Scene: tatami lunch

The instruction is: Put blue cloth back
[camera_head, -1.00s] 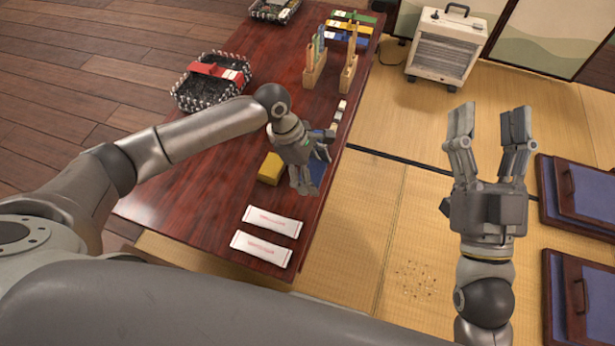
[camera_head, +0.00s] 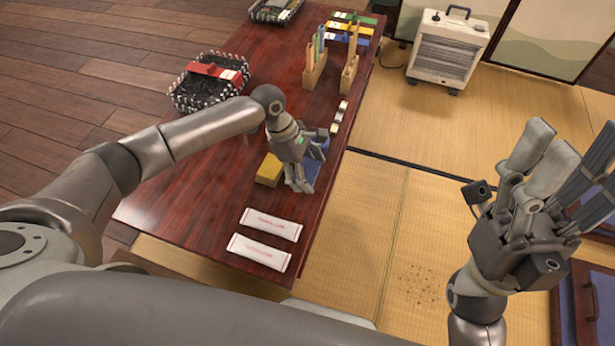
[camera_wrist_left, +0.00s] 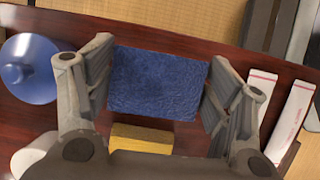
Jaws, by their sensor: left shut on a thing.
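The blue cloth (camera_wrist_left: 158,82), a folded rectangular block, lies between the two fingers of my left gripper (camera_head: 303,180) in the left wrist view. My left gripper is shut on it, low at the right edge of the dark red table (camera_head: 190,178). In the head view only part of the blue cloth (camera_head: 318,149) shows behind the fingers. A yellow cloth (camera_head: 267,170) lies on the table just left of the gripper; it also shows in the left wrist view (camera_wrist_left: 141,138). My right gripper (camera_head: 575,160) is open and empty above the floor at the right.
Two white packets (camera_head: 270,224) lie on the near table. A black basket with a red band (camera_head: 208,90) and wooden holders (camera_head: 314,72) stand farther back. A blue round object (camera_wrist_left: 27,70) shows in the wrist view. A heater (camera_head: 447,48) stands on the tatami, which has free room (camera_head: 440,135).

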